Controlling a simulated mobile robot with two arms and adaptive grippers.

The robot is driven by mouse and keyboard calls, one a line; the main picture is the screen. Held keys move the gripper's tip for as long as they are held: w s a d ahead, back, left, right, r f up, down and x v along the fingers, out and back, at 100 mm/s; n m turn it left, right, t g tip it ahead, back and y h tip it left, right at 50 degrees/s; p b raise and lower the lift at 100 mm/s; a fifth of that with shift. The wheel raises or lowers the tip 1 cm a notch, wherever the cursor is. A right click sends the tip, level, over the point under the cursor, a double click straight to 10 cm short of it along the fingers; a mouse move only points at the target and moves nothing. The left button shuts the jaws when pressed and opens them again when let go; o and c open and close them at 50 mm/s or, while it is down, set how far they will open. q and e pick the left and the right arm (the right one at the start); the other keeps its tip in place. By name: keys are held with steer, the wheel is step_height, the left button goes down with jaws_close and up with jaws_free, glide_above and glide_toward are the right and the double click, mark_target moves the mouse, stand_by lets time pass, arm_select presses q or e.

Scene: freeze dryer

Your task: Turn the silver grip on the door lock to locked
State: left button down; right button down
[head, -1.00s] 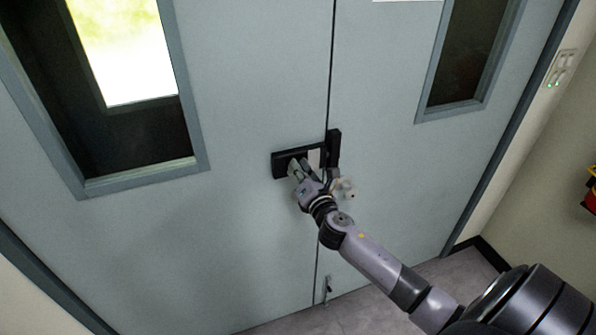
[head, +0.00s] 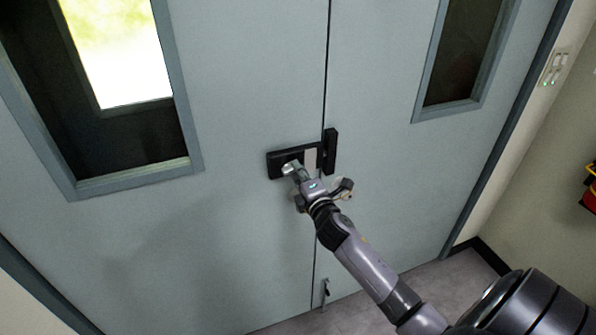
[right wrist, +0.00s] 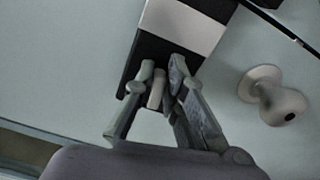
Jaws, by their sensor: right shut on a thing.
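My right gripper (head: 293,168) is at the left part of the lock. In the right wrist view, the right gripper (right wrist: 163,78) has its two fingers on either side of the small silver grip (right wrist: 156,89), shut on it. The lock's black body (right wrist: 158,52) and plate (right wrist: 182,25) show above the fingers. In the head view the gripper mostly hides the grip. My left gripper is not in view.
A rounded door knob (right wrist: 268,90) stands out close to the right of my fingers; it shows in the head view (head: 343,188) beside my wrist. A black catch (head: 331,150) is on the right leaf. A floor bolt (head: 325,291) is low at the seam.

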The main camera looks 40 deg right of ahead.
steer(key=shift+m, duration=0.3)
steer(key=c, duration=1.6)
jaws_free()
steer(key=shift+c, duration=0.2)
steer(key=v, duration=1.2)
